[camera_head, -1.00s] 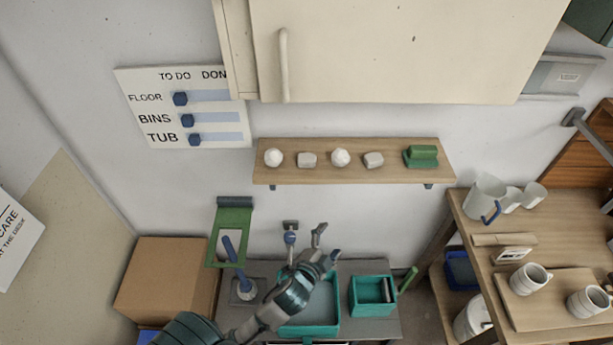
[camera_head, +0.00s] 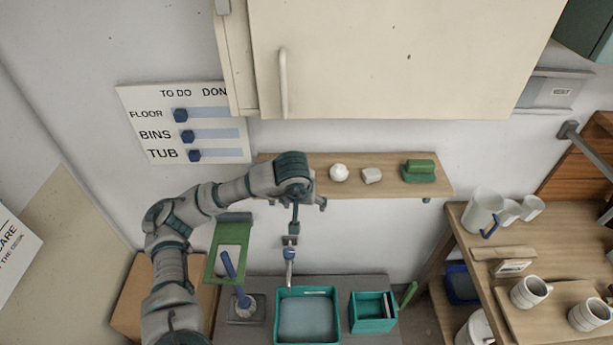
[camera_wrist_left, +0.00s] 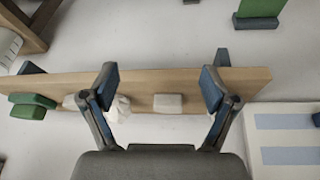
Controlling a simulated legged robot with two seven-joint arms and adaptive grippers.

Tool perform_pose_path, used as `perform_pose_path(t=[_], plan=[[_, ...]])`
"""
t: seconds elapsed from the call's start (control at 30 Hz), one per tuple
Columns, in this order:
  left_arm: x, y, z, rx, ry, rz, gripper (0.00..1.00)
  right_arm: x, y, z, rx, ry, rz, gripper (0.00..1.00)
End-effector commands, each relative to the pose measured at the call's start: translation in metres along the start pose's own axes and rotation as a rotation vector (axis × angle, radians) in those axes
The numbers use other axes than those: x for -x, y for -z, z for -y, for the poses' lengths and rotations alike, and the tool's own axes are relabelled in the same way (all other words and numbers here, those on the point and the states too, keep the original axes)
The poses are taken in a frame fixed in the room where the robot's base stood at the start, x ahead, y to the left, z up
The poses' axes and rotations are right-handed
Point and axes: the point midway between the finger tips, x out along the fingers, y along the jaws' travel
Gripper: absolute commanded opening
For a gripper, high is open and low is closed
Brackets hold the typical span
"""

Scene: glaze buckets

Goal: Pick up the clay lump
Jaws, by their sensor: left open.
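Several pale lumps and blocks sit on a wooden wall shelf (camera_head: 390,192). In the head view a rounded white lump (camera_head: 339,172) and a squarish pale block (camera_head: 371,176) show; the two pieces farther left are hidden behind my left gripper (camera_head: 298,197). The pictures do not settle which piece is the clay lump. In the left wrist view the left gripper (camera_wrist_left: 160,82) is open and empty, its fingers spread over the shelf. A pale block (camera_wrist_left: 168,103) shows between the fingers, and a rounded white lump (camera_wrist_left: 121,108) lies close beside the left-hand finger. My right gripper is out of view.
A green block (camera_head: 418,170) stands at the shelf's right end. A cream cabinet (camera_head: 400,60) hangs close above. Below are a teal tub (camera_head: 308,329), a smaller teal bin (camera_head: 372,312) and a tap. A table with mugs (camera_head: 530,291) is at right.

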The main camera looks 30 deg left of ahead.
Motion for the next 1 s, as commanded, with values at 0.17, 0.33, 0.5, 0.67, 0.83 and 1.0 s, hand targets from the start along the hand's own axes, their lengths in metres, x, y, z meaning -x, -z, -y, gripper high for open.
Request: perform_pose_path(t=[0.17, 0.33, 0.5, 0.67, 0.83, 1.0], plan=[[-0.002, 0.029, 0.016, -0.003, 0.058, -0.018, 0.86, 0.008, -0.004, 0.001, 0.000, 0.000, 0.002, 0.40], [-0.013, 0.059, 0.015, -0.003, 0.055, -0.017, 0.86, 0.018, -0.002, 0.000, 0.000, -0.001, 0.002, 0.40], [-0.020, 0.073, 0.015, -0.004, 0.055, -0.018, 0.86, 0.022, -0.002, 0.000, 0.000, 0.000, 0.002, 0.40], [-0.025, 0.090, 0.014, -0.003, 0.053, -0.018, 0.86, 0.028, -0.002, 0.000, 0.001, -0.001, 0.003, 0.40], [-0.036, 0.117, 0.014, -0.004, 0.053, -0.017, 0.86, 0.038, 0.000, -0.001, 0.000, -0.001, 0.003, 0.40], [-0.050, 0.118, 0.017, -0.006, 0.053, -0.017, 0.86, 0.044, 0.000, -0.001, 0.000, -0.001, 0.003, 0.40]])
